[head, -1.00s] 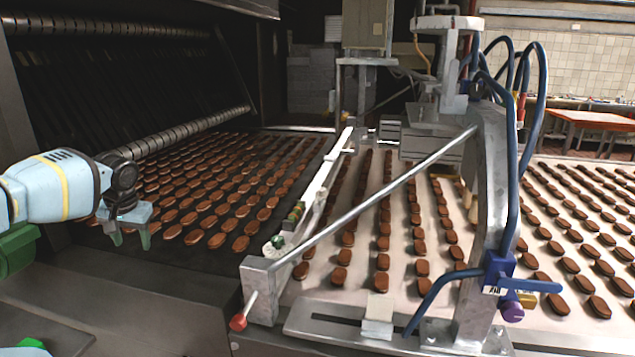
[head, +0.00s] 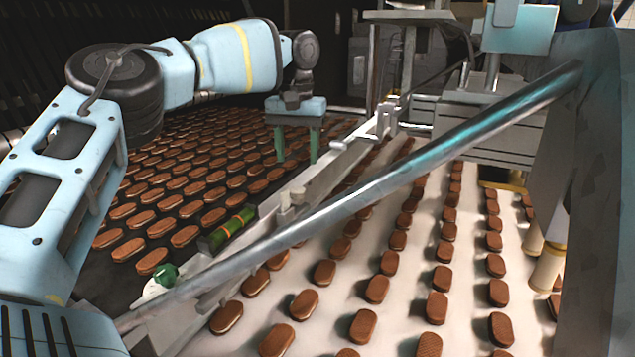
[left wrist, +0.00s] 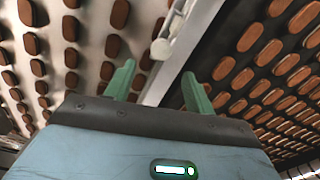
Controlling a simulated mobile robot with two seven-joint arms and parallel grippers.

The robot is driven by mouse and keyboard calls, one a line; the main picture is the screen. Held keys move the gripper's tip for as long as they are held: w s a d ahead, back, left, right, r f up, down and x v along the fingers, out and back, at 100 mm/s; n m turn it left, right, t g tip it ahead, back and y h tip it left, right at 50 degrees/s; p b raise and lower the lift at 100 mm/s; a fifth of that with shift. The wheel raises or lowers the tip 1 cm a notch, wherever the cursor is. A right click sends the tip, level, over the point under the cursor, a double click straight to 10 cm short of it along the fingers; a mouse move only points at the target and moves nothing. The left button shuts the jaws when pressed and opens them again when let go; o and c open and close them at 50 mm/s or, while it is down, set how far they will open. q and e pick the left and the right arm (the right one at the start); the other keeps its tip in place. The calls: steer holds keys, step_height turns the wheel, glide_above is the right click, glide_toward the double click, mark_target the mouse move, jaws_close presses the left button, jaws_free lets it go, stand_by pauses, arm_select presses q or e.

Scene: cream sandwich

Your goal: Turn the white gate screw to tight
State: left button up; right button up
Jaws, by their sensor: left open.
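The white gate (head: 330,172) is a pale bar running diagonally between the dark belt and the white belt. A small white knob-like fitting (head: 290,198) sits on it; I cannot tell for sure that this is the screw. A round white knob (left wrist: 160,48) also shows beside the gate in the left wrist view, beyond the fingers. My left gripper (head: 297,158) points down over the dark belt, left of the gate and farther back than the fitting. Its green fingers are apart and empty, as the left wrist view (left wrist: 157,80) also shows. My right gripper is out of view.
A metal rod (head: 400,185) crosses diagonally in front of the gate. A green knob (head: 163,274) and a green-orange cylinder (head: 232,228) sit along the gate's near part. Brown biscuits (head: 377,288) lie in rows on both belts. A grey frame (head: 600,200) stands at right.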

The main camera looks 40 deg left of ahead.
mark_target(297, 190)
arm_select(q)
steer(key=shift+s+r, duration=0.1)
steer(key=shift+s, duration=0.1)
steer(key=shift+s+f, duration=0.15)
steer(key=shift+f, duration=0.05)
step_height(297, 190, down, 7)
steer(key=shift+f, duration=0.2)
steer(key=c, duration=1)
